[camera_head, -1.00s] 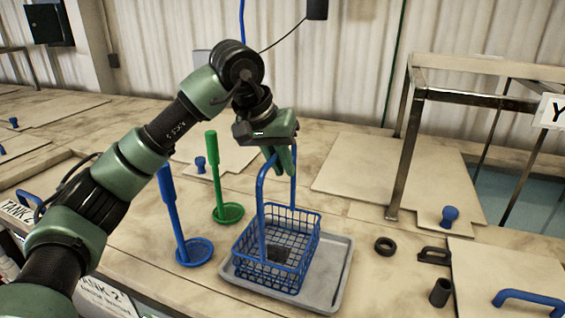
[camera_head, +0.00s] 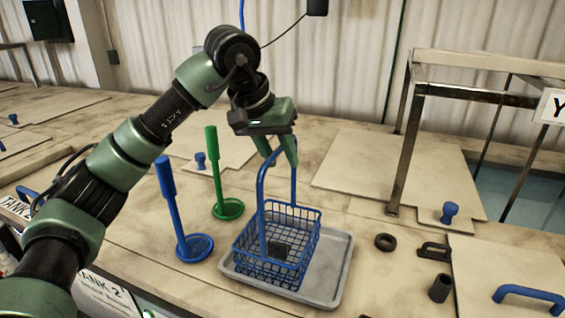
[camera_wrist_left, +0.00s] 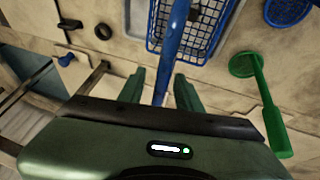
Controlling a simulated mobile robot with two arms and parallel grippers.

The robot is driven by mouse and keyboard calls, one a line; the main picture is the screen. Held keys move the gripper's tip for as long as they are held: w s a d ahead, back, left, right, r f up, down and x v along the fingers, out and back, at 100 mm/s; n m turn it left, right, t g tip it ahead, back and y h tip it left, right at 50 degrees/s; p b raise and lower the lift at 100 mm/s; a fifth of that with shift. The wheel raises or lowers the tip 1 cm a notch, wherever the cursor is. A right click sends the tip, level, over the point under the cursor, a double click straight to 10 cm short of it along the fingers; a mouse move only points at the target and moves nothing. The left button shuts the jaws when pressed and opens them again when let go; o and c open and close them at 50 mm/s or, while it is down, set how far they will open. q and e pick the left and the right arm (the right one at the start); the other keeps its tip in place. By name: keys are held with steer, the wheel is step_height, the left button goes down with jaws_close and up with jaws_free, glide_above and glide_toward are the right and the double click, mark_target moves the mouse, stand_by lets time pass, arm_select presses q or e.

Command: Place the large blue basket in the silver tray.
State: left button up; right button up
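The large blue basket (camera_head: 248,243) stands upright in the silver tray (camera_head: 338,275), towards the tray's left side, with a dark block (camera_head: 278,250) inside. Its tall handle rises to my left gripper (camera_head: 279,152). The left gripper is open, its two fingers spread on either side of the handle top. The left wrist view shows the handle (camera_wrist_left: 173,45) between the separated fingers (camera_wrist_left: 160,88), with gaps on both sides. The tray edge also shows there (camera_wrist_left: 135,20). My right gripper is not in view.
A blue long-handled dipper (camera_head: 172,210) and a green one (camera_head: 217,175) stand left of the tray. A black ring (camera_head: 385,242), a black handle piece (camera_head: 434,252) and a dark cylinder (camera_head: 440,288) lie to its right. A metal frame (camera_head: 402,150) stands behind right.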

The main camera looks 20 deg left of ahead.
arm_select(q)
steer(key=b+v, duration=0.1)
steer(key=v, duration=0.9)
steer(key=shift+r+b, duration=0.15)
steer(key=shift+b, duration=0.25)
